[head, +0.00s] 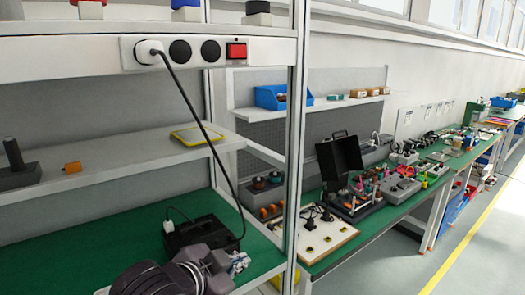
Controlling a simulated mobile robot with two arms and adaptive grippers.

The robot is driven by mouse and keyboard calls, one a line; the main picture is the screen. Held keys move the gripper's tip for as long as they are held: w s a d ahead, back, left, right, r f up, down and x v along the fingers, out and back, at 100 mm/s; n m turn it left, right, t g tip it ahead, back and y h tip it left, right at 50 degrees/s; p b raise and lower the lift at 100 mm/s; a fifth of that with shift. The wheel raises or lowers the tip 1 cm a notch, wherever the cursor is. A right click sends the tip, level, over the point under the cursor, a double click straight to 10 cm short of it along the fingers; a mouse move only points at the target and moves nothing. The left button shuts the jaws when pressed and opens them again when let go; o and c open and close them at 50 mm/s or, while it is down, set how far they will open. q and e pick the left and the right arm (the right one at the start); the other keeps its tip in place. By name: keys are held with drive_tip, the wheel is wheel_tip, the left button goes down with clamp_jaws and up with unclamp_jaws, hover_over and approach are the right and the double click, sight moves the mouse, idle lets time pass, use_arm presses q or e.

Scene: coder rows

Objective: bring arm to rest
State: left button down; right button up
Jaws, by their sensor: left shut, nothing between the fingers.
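My left arm comes in from the bottom of the head view, low over the green bench top (125,240). My left gripper (240,263) is at its end, small and partly hidden by the wrist; it is shut and empty. It is near the front right of the bench, close to the pale rack post. A black box (200,236) with a plug in it is just behind the wrist. My right gripper is not in view.
A power strip (192,51) with a red switch (236,51) runs above; its black cable (205,130) hangs down past the shelf (120,172). The rack post (296,140) stands right of my arm. Another bench (370,232) with tools extends right; the floor (485,255) there is clear.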

use_arm(q)
drive_tip(key=s+a+f+n+g+y, duration=0.1)
drive_tip(key=s+a+f+n+g, duration=0.25)
drive_tip(key=f, duration=0.55)
drive_tip(key=s+a+f+n+y, duration=0.15)
drive_tip(key=s+a+f, duration=0.25)
drive_tip(key=s+f, duration=0.4)
drive_tip(key=s+a+f+n+g+y, duration=0.1)
drive_tip(key=s+a+f+n+g, duration=0.1)
drive_tip(key=s+a+f, duration=0.4)
drive_tip(key=s+a+f+n+g+y, duration=0.1)
drive_tip(key=s+a+f+n+g, duration=0.15)
drive_tip(key=s+f, duration=0.85)
drive_tip(key=f, duration=1.1)
drive_tip(key=s+f, duration=0.2)
drive_tip(key=f, duration=1.1)
drive_tip(key=s+a+f+g, duration=0.1)
drive_tip(key=s+a+f, duration=0.1)
drive_tip(key=s+f, duration=1.3)
drive_tip(key=shift+s+a+g+b, duration=0.3)
drive_tip(key=shift+s+g+b, duration=0.1)
drive_tip(key=shift+s, duration=0.35)
